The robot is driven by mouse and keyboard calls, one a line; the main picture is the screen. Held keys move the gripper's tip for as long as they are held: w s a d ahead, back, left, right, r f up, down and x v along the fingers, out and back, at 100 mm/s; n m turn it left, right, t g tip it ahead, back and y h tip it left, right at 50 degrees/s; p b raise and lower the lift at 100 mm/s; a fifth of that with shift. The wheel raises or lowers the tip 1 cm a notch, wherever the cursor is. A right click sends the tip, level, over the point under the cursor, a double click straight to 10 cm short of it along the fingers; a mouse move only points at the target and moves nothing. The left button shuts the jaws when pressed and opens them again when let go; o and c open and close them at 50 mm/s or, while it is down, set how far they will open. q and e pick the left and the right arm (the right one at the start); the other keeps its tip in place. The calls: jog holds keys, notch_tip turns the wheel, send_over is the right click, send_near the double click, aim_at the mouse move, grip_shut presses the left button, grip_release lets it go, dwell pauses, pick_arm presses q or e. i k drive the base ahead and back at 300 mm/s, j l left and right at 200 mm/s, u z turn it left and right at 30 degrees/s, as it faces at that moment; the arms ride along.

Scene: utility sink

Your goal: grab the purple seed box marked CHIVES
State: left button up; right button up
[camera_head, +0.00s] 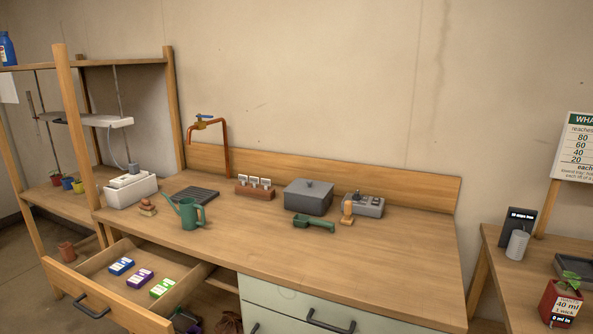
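A purple and white box (140,276) lies in the open wooden drawer (190,283) at the lower left. It is the middle one of three boxes in a slanting row. A blue and white box (121,266) lies to its left, and a green and white box (162,288) lies to its right. The boxes are apart from each other. Their labels are too small to read. Neither of my grippers is in view.
The drawer's front has a dark handle (91,305). On the bench (260,240) above stand a green watering can (191,214), a grey lidded box (308,197) and a green hand tool (314,224). A wooden shelf post (70,110) rises behind the drawer's left side. The bench front is clear.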

aim_at(139, 278)
jog(key=k+u, duration=0.1)
jog(key=u, duration=1.1)
jog(key=i+l, duration=0.3)
jog(key=i, duration=0.15)
jog(key=i+l, duration=0.3)
jog(key=i, duration=0.15)
